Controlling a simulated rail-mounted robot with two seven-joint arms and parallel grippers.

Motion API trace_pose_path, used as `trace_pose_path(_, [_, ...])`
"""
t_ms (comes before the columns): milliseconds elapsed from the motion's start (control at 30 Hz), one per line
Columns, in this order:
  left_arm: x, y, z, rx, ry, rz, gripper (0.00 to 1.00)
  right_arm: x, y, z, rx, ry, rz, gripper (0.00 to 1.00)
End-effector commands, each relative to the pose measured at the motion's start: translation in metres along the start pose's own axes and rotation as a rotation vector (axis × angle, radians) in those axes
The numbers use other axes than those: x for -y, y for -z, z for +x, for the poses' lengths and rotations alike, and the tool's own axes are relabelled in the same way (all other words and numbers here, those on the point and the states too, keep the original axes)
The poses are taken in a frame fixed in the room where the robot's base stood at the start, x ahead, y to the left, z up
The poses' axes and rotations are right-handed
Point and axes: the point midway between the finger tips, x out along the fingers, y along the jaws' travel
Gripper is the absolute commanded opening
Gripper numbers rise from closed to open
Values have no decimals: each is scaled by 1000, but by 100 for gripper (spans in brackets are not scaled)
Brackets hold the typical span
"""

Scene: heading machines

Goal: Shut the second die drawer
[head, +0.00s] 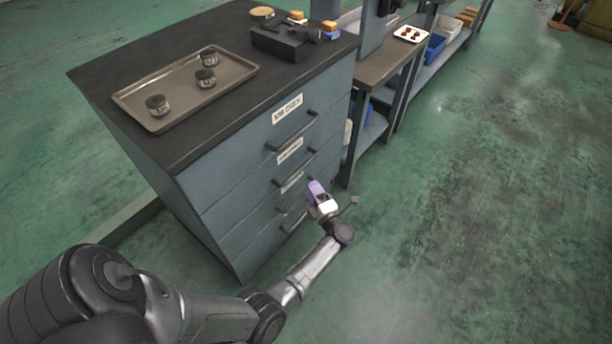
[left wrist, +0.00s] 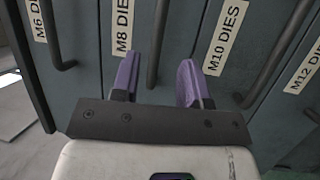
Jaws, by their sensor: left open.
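The second die drawer, labelled M8 DIES (left wrist: 122,22), is in the grey-blue cabinet, with its label (head: 289,150) below the top one in the head view. I cannot tell whether its front stands proud of the others. Its dark bar handle (left wrist: 157,45) shows between my finger pads in the left wrist view, and the handle (head: 295,168) also shows in the head view. My left gripper (head: 317,191), with purple pads, is open in front of the drawer fronts; its open fingers (left wrist: 158,80) point at the cabinet. Contact with the handle cannot be told. My right gripper is not in view.
The M6 (left wrist: 38,18), M10 (left wrist: 226,38) and M12 (left wrist: 305,70) drawers flank it, with similar handles. A metal tray (head: 222,92) with three dark round pieces lies on the cabinet top. A workbench (head: 385,66) stands to the right. The green floor (head: 450,230) at right is clear.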

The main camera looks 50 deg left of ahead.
Motion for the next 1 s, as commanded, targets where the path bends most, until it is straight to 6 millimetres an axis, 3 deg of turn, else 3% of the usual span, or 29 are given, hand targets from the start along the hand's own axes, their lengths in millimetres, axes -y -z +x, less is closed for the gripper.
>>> trace_pose_path(100, [-1, 0, -19, 2, 2, 2, 41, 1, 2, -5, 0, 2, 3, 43])
trace_pose_path(333, [0, 0, -41, 1, 1, 1, 41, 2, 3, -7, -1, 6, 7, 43])
trace_pose_path(1000, [0, 0, -45, 0, 0, 0, 41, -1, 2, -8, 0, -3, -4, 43])
